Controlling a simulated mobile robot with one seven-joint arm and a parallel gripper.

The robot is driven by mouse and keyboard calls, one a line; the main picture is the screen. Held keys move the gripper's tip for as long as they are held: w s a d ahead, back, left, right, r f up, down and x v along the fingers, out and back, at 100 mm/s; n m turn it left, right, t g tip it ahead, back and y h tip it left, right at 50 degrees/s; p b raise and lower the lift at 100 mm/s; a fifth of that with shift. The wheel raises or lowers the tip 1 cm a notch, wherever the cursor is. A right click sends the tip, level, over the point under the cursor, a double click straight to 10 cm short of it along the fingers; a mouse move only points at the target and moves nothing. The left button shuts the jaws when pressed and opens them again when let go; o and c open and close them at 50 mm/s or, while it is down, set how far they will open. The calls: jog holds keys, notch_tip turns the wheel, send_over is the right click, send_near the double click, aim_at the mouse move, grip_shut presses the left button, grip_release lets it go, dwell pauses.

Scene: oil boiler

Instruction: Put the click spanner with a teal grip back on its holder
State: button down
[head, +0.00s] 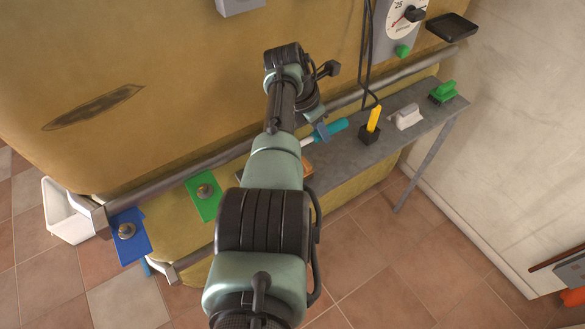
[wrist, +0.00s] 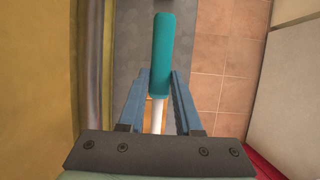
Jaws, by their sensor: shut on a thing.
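The click spanner shows a teal grip (head: 335,129) and a pale shaft. In the wrist view its teal grip (wrist: 161,52) points away from my palm, and the white shaft (wrist: 156,115) runs back between the fingers. My blue-fingered gripper (head: 321,132) is shut on the spanner above the grey shelf; it also shows in the wrist view (wrist: 159,76). My arm hides the spanner's far end. I cannot tell which fitting is its holder.
The grey shelf (head: 428,112) carries a black block with a yellow handle (head: 373,118), a white brush (head: 406,117) and a green brush (head: 443,91). Green (head: 202,207) and blue (head: 130,248) plates with knobs are at left. The yellow tank (head: 180,60) stands behind.

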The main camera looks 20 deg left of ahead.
jog(key=shift+f, duration=0.1)
jog(key=shift+f+b, duration=2.25)
jog(key=shift+f, duration=0.25)
jog(key=shift+f+b, duration=1.1)
jog(key=shift+b, duration=0.1)
jog(key=c, duration=0.5)
grip_release()
jog(key=shift+f, duration=0.1)
jog(key=shift+s+a+r+p, duration=0.1)
jog(key=shift+r+p, duration=0.35)
jog(key=shift+r, duration=0.15)
jog(key=p+v, duration=0.3)
jog(key=v, duration=0.9)
jog(key=shift+f, duration=0.1)
